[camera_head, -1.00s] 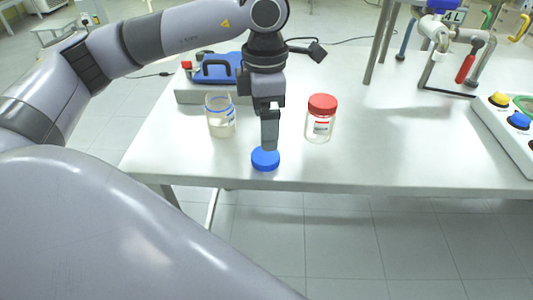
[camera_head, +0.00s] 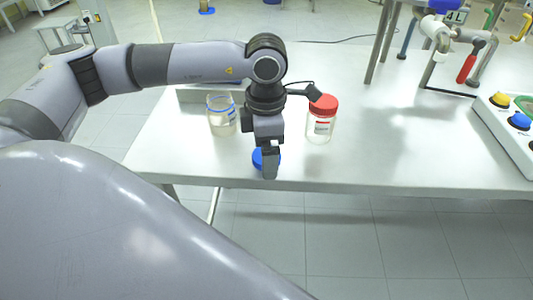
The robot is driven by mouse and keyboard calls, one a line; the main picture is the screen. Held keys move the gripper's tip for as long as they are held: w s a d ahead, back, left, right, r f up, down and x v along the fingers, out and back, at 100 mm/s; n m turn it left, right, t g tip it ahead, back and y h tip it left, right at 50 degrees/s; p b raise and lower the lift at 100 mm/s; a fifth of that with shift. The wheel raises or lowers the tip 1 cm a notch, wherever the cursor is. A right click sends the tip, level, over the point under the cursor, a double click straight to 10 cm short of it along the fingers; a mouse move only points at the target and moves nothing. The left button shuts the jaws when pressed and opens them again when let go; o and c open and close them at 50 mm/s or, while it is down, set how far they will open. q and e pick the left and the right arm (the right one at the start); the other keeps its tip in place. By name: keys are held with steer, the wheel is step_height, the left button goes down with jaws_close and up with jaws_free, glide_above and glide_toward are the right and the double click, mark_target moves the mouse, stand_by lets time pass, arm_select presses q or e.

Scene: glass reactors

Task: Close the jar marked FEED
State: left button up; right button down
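An open glass jar (camera_head: 221,118) with a blue ring near its neck and pale contents stands upright on the table, without a lid. A blue lid (camera_head: 257,157) lies near the table's front edge, partly hidden by my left gripper (camera_head: 270,176). The gripper points down at the lid. Its fingers line up in this view, so I cannot tell their opening or whether they touch the lid. A second jar (camera_head: 320,124) has a red lid (camera_head: 323,104) on it and a label too small to read. My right gripper is not in view.
The white table (camera_head: 410,150) is clear between the red-lidded jar and the button panel (camera_head: 512,125) at the right edge. A metal frame with a red-handled clamp (camera_head: 466,69) stands at the back right.

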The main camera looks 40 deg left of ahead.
arm_select(q)
steer(key=c, duration=1.1)
steer(key=shift+r, duration=0.1)
step_height(320, 180, up, 20)
steer(key=p, duration=0.1)
